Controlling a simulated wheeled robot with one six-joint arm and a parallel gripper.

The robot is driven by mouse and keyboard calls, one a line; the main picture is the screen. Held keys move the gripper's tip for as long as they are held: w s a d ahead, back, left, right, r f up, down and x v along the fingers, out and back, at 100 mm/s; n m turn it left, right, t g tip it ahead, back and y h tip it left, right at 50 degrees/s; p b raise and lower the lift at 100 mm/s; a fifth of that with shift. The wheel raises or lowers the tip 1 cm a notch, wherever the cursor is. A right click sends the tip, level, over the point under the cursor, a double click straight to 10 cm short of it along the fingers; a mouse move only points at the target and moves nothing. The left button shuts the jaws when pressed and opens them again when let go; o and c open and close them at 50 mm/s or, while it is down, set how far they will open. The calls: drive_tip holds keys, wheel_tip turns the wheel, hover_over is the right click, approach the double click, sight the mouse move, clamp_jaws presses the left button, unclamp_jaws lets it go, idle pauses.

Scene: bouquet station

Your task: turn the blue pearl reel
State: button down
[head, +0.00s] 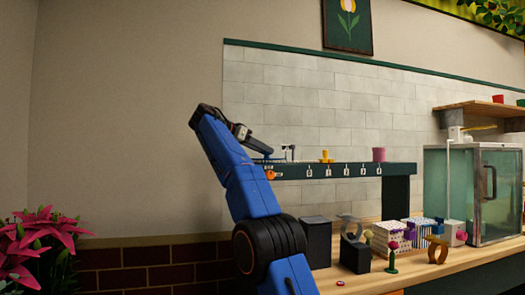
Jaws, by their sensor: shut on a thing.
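My gripper (266,153) is at the left end of the dark green raised shelf (345,169), reaching down to it from the upper left. It is shut on a small blue piece at that end, which looks like the blue pearl reel (284,158). The reel is small in view and partly hidden by my gripper, so its turn angle cannot be told. A yellow reel-like piece (325,156) and a pink one (379,154) stand further right on the same shelf.
Several small white labels line the shelf front, with an orange round piece (270,174) at its left end. Below, the wooden counter (420,270) carries dark blocks, patterned boxes and a yellow-brown stand (437,249). A glass cabinet (480,190) stands right. Pink lilies (40,235) are at left.

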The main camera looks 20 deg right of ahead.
drive_tip(key=shift+f, duration=0.1)
idle(0.4)
drive_tip(key=c, duration=1.3)
unclamp_jaws()
drive_tip(key=shift+o, duration=0.2)
drive_tip(key=shift+a+r, duration=0.2)
drive_tip(key=shift+a, duration=0.35)
drive_tip(key=s+a, duration=0.1)
drive_tip(key=a, duration=1.1)
drive_tip(key=shift+s, duration=0.35)
